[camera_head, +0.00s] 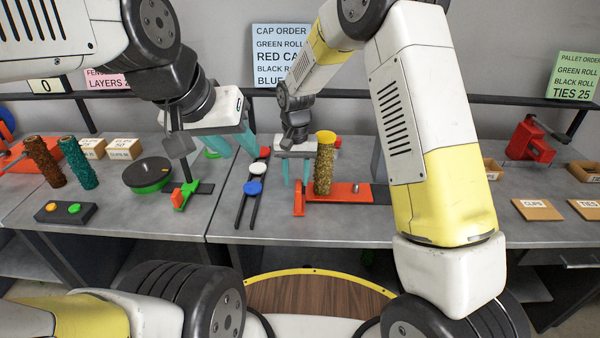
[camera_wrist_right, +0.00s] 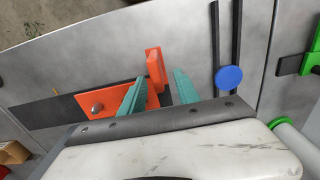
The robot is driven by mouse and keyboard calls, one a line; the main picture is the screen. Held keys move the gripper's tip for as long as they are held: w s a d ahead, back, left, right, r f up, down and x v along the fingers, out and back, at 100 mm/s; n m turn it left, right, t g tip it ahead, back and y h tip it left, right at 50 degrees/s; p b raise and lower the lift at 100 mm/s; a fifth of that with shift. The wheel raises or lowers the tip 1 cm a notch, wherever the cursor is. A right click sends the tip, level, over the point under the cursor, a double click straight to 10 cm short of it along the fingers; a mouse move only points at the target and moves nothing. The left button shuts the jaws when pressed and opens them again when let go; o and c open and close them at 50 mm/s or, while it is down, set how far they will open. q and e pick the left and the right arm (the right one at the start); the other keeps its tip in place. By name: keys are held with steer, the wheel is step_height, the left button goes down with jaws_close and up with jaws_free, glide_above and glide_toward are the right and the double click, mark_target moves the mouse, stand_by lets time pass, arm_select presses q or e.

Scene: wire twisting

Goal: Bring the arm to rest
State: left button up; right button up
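My left gripper (camera_head: 233,146) comes in from the left, above the bench near the rail. Its two teal fingers are apart and nothing shows between them. My right gripper (camera_head: 295,182) points down just left of a rough olive roll (camera_head: 323,170) with a yellow top. The roll stands upright at the orange fixture (camera_head: 345,190). The roll cannot be made out in that view.
A black rack (camera_head: 247,205) holds red, white and blue caps. A black and green turntable (camera_head: 148,173), a green clamp (camera_head: 184,194), brown (camera_head: 42,160) and teal (camera_head: 80,163) rolls and a button box (camera_head: 64,212) are left. A red machine (camera_head: 530,138) stands right.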

steer(key=shift+r, duration=0.4)
steer(key=s+d+r+t+y, duration=0.1)
steer(key=s+d+r, duration=0.4)
steer(key=r, duration=0.4)
steer(key=s+d+r+t+y, duration=0.1)
steer(key=s+d+r+t, duration=0.15)
steer(key=d+r, duration=0.55)
steer(key=s+d+r+t, duration=0.1)
steer(key=s+d+r, duration=0.2)
steer(key=s, duration=0.4)
steer(key=s+d+r+t, duration=0.1)
steer(key=s+d+r, duration=0.2)
steer(key=s, duration=0.5)
steer(key=shift+s+d+r+t, duration=0.15)
steer(key=shift+s+d+t, duration=0.2)
steer(key=shift+d, duration=0.45)
